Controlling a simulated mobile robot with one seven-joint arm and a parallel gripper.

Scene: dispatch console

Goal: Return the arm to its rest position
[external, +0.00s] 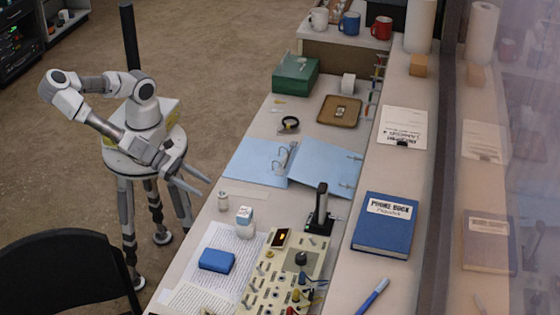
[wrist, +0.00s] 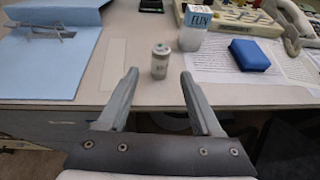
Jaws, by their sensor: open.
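My gripper (external: 192,182) is open and empty, just off the near edge of the desk. My arm is folded above my round base, with the gripper pointing toward the desk. In the wrist view my gripper (wrist: 160,97) shows two spread fingers with nothing between them. A small capped vial (wrist: 159,61) stands upright on the desk beyond the fingertips, apart from them. It also shows in the external view (external: 222,201).
An open blue binder (external: 257,162), a small white bottle (external: 244,216), a blue block (external: 217,260) and a control panel (external: 268,290) occupy the desk. A black chair (external: 60,270) stands at lower left.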

